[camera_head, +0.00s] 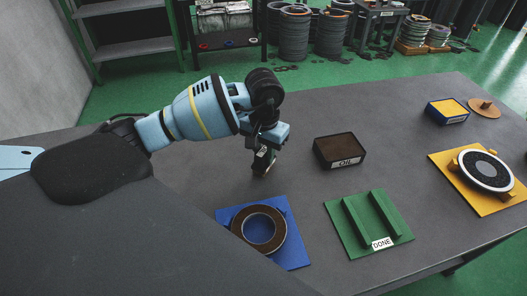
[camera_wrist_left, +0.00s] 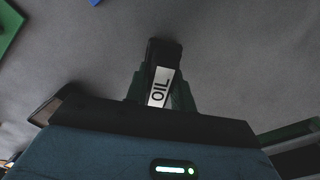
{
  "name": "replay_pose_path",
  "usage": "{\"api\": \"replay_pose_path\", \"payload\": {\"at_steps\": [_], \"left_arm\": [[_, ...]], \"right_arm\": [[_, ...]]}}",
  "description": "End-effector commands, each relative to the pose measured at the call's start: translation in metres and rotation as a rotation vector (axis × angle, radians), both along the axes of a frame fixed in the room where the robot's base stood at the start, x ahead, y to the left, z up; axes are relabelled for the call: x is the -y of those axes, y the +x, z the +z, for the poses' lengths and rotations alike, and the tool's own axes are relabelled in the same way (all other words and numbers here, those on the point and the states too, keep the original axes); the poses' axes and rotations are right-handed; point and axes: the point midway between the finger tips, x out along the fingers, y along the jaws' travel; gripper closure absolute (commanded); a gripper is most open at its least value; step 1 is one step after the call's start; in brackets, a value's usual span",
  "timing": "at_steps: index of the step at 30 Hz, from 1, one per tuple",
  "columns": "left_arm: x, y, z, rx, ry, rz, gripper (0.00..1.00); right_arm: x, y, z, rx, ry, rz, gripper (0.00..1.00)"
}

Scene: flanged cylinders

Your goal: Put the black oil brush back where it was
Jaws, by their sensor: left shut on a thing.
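My left gripper (camera_head: 263,168) is over the middle of the grey table, left of the oil tray, pointing down. It is shut on the black oil brush (camera_wrist_left: 164,52), whose white OIL label faces the left wrist view between the green fingers. In the head view, only a small dark part of the brush with a pale label shows at the fingers. I cannot tell whether its lower end touches the table. The black oil tray (camera_head: 341,163) with brown filling stands to the right of the gripper, apart from it. My right gripper is not in view.
A blue mat (camera_head: 297,254) holds a dark flanged ring (camera_head: 282,232). A green DONE mat (camera_head: 353,242) has two raised bars and is empty. A yellow mat (camera_head: 511,196) holds a round flanged part (camera_head: 485,170). A blue-and-yellow box (camera_head: 447,112) stands at the back right.

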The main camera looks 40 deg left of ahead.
Motion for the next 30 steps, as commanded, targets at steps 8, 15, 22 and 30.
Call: {"api": "replay_pose_path", "payload": {"at_steps": [8, 15, 22, 30], "left_arm": [[0.0, 0.0, -0.002, 0.002, -0.001, 0.0, 0.97], [0.0, 0.0, -0.004, 0.002, -0.001, 0.0, 0.61], [0.0, 0.0, -0.004, 0.002, -0.001, 0.0, 0.54], [0.0, 0.001, 0.009, 0.006, -0.001, 0.0, 0.54]], "right_arm": [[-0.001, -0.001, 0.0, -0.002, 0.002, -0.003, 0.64], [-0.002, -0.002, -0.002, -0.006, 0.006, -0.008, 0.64], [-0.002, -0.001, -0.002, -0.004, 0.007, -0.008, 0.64], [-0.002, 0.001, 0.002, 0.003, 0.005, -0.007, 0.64]]}}
